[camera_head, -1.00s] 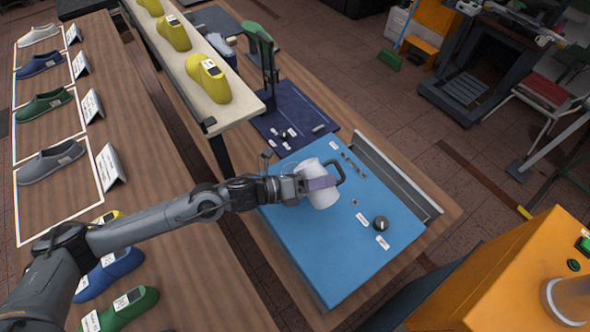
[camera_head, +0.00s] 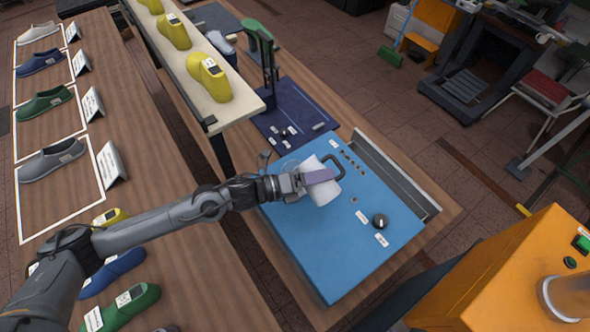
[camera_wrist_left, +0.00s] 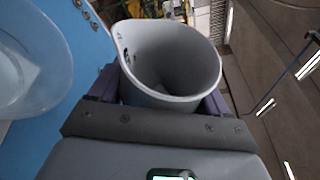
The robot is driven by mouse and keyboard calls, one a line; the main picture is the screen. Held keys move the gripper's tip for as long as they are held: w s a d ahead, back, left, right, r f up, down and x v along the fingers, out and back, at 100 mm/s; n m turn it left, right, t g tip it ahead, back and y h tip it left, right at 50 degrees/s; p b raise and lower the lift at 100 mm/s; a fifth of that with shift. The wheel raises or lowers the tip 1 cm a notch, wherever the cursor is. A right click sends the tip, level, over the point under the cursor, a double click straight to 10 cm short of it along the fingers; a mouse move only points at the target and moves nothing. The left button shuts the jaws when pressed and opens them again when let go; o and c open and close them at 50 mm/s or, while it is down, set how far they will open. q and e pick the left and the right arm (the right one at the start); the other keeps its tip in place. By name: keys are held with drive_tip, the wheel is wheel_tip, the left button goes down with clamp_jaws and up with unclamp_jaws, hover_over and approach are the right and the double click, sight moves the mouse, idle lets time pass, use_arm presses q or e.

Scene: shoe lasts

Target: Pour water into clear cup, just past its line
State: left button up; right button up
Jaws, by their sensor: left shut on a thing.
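My left gripper (camera_head: 318,177) is shut on a white pitcher (camera_head: 323,192) with a dark handle, held above the blue panel (camera_head: 335,255). The pitcher is tilted in the head view. In the left wrist view, my gripper's purple fingers clasp both sides of the pitcher (camera_wrist_left: 165,60). Its open mouth and grey inside show there, but I cannot make out water in it. A clear cup (camera_wrist_left: 30,65) stands beside the pitcher at the left of the wrist view. In the head view only a faint clear outline shows behind the pitcher. The cup's line and water level cannot be told. My right gripper is out of view.
Yellow shoe lasts (camera_head: 209,78) stand on a pale shelf. An orange machine (camera_head: 490,275) is at the right.

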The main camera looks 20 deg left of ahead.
use_arm(q)
drive_tip(key=shift+f+n, duration=0.15)
drive_tip(key=shift+n, duration=0.35)
drive_tip(key=shift+s+a, duration=0.15)
drive_tip(key=shift+s, duration=0.1)
idle(0.7)
drive_tip(key=shift+a+n+h, duration=0.15)
drive_tip(key=shift+n+h, duration=0.15)
drive_tip(key=shift+n, duration=0.1)
idle(0.3)
drive_tip(key=shift+w+a+r+n+t+b, duration=0.2)
drive_tip(key=shift+r+n+t+b, duration=0.05)
drive_tip(key=shift+n+t+b, duration=0.1)
idle(0.5)
drive_tip(key=shift+s+a+r, duration=0.1)
idle(0.5)
